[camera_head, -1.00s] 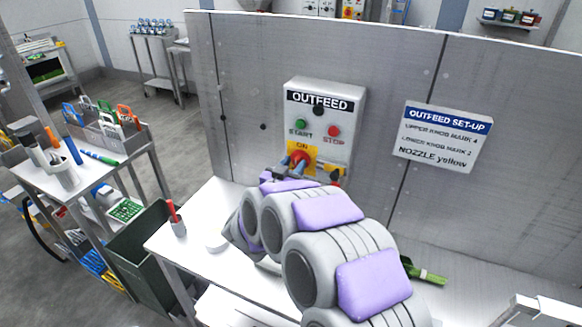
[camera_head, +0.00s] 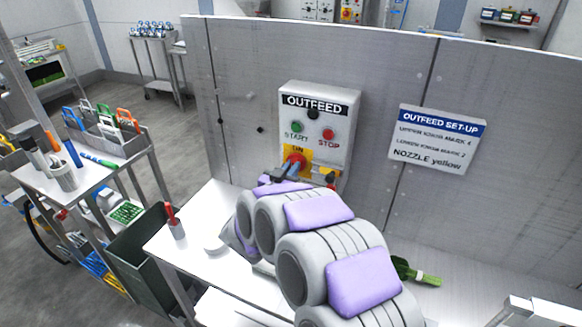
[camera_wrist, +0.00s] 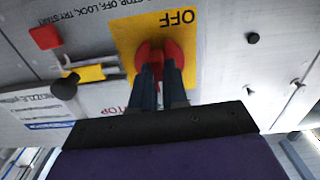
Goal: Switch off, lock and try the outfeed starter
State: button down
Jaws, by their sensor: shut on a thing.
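The grey starter box (camera_head: 343,112) labelled OUTFEED is mounted on the upright panel, with a green START button (camera_head: 296,126) and a red STOP button (camera_head: 328,134). Below them is a yellow plate (camera_head: 319,160) marked ON at its top; OFF reads upside down on it in the wrist view (camera_wrist: 126,35). My gripper (camera_wrist: 158,74) is shut on the red switch handle (camera_wrist: 144,54) in front of this plate. The handle shows partly in the head view (camera_head: 297,159). My arm hides the box's lower part. I cannot tell the handle's exact angle.
A yellow piece with a metal bar (camera_wrist: 90,72) and a black knob (camera_wrist: 64,88) sit beside the plate. A set-up sign (camera_head: 438,138) hangs at right. A left side table holds a grey rack (camera_head: 108,136) with coloured looped items. A red-handled tool stands in a cup (camera_head: 178,230).

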jog(key=shift+r+p, duration=0.15)
jog(key=shift+p, duration=0.35)
jog(key=n+p, duration=0.1)
jog(key=p, duration=0.1)
jog(key=shift+a+r+p, duration=0.1)
jog(key=shift+r+p, duration=0.05)
jog(key=shift+p, duration=0.25)
jog(key=n+p, duration=0.3)
jog(key=p, duration=0.4)
jog(key=n+p, duration=0.4)
jog(key=p, duration=0.1)
jog(key=n+p, duration=0.5)
jog(key=f+n+p, duration=0.1)
jog(key=n+p, duration=0.3)
jog(key=p, duration=0.1)
jog(key=shift+a, duration=0.2)
jog(key=shift+n, duration=0.4)
